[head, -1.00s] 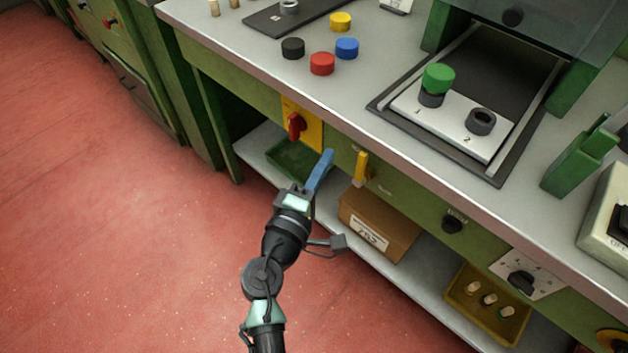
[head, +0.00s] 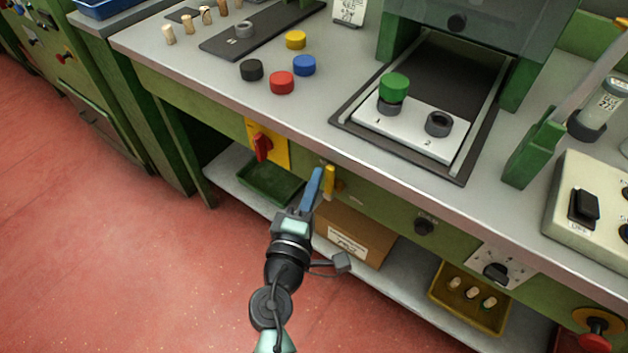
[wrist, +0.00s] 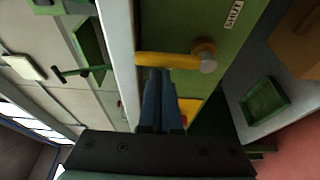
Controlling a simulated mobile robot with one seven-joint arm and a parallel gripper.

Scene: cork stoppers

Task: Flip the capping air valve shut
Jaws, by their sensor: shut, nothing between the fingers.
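The air valve is a yellow lever (head: 329,181) on the green front panel, under the bench edge. It stands roughly upright in the head view. In the wrist view the yellow lever (wrist: 168,60) reaches from its round pivot at the right towards the pale bench edge. A label reading SHUT (wrist: 233,14) is on the panel beside the pivot. My gripper (head: 317,174) has its blue fingers shut and empty, just left of the lever. In the wrist view the fingertips (wrist: 160,73) are right at the lever's side; I cannot tell whether they touch it.
A red rotary switch (head: 262,147) on a yellow plate is left of my gripper. Below, the shelf holds a green tray (head: 268,184) and a cardboard box (head: 372,241). The floor at left is clear.

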